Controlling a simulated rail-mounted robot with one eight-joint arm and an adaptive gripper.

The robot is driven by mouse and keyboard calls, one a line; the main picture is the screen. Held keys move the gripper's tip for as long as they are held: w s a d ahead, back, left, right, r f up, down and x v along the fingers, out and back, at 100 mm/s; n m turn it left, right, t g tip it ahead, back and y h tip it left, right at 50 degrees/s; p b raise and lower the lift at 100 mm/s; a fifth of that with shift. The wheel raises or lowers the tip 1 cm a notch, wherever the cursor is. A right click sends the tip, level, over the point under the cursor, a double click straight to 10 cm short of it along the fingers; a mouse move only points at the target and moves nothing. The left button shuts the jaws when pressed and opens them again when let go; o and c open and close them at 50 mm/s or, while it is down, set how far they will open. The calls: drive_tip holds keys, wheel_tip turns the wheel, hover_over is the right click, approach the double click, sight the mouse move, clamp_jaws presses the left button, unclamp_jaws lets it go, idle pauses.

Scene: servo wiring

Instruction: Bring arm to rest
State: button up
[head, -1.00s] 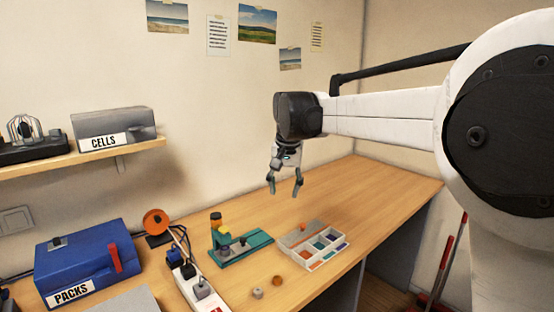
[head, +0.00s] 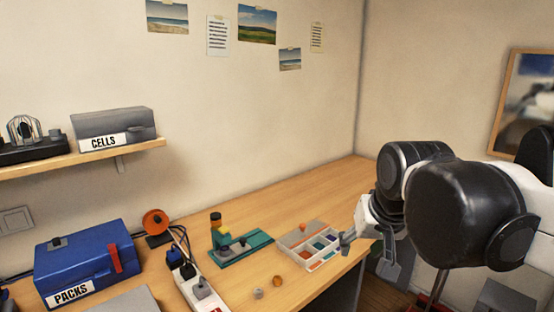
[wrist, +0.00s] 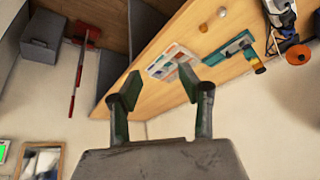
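My gripper (head: 366,257) is at the right of the head view, beside the table's right edge and near the compartment tray. In the wrist view my gripper (wrist: 160,98) shows two fingers spread apart with nothing between them. My arm is folded in at the right of the head view. The wooden table (head: 300,200) lies to the left of the gripper; it also shows in the wrist view (wrist: 205,55).
A compartment tray (head: 290,243), a teal fixture (head: 243,250) and a white power strip (head: 205,292) stand on the table. A blue PACKS box (head: 85,262) is at the left. A framed picture (head: 525,90) hangs on the right wall. The table's back right is clear.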

drive_tip(key=s+d+f+t, duration=0.1)
drive_tip(key=s+d+f, duration=0.2)
drive_tip(key=s+f, duration=0.4)
drive_tip(key=s, duration=0.4)
drive_tip(key=shift+d+f+n+t, duration=0.3)
drive_tip(key=shift+f, duration=0.05)
idle(1.6)
